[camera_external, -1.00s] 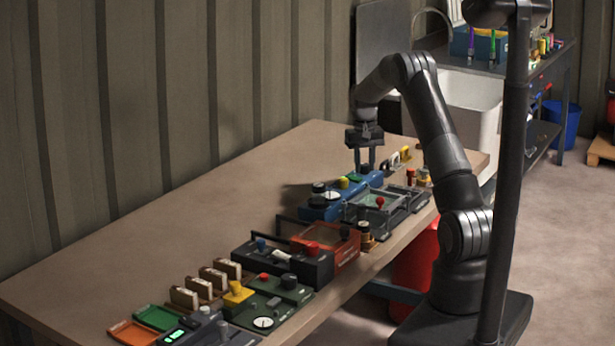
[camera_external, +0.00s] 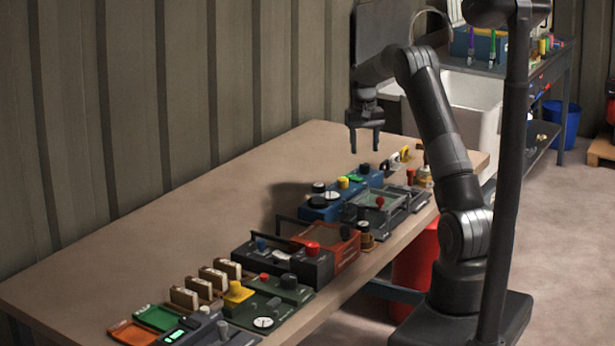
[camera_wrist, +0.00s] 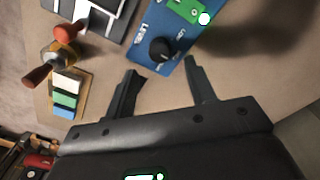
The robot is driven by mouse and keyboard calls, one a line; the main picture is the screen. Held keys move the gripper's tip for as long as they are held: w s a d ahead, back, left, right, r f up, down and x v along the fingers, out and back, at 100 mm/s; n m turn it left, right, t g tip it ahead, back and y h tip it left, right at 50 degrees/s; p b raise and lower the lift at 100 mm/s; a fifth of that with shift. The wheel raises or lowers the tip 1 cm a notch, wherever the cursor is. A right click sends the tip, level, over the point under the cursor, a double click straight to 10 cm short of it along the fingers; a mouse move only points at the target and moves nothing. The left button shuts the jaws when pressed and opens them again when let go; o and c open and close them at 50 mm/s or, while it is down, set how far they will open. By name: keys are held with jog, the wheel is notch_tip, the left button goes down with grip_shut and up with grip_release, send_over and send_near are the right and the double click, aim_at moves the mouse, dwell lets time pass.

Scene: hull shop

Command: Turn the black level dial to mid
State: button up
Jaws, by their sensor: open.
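The black level dial (camera_external: 364,168) sits on the right end of a blue panel (camera_external: 352,182) toward the table's far end. In the wrist view the dial (camera_wrist: 161,50) is a round black knob on the blue panel (camera_wrist: 172,32), with small white labels around it.
A grey framed panel with a red knob (camera_external: 380,202) stands just in front of the blue panel. An orange box (camera_external: 340,250) with a handle is nearer. The table's back left (camera_external: 200,215) is clear.

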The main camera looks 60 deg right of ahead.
aim_at(360, 165)
jog(key=shift+r, duration=2.4)
jog(key=s+a+r+n+t, duration=0.1)
jog(key=s+a+r, duration=0.1)
jog(key=a+r, duration=0.5)
jog(key=s+a+r+n+t, duration=0.1)
jog(key=s+a+r+n, duration=0.15)
jog(key=a, duration=0.95)
jog(key=s+a+r+n+t, duration=0.1)
jog(key=s+a+r, duration=0.25)
jog(key=a, duration=0.55)
jog(key=s+a+f+n+t, duration=0.1)
jog(key=s+a+f+n, duration=0.1)
jog(key=s+a, duration=0.6)
jog(key=s+a+f+n+t, duration=0.1)
jog(key=s+a+f+n, duration=0.1)
jog(key=s+a, duration=0.6)
jog(key=shift+s+a+t, duration=0.3)
jog(key=shift+s+t, duration=0.1)
jog(key=shift+s, duration=0.5)
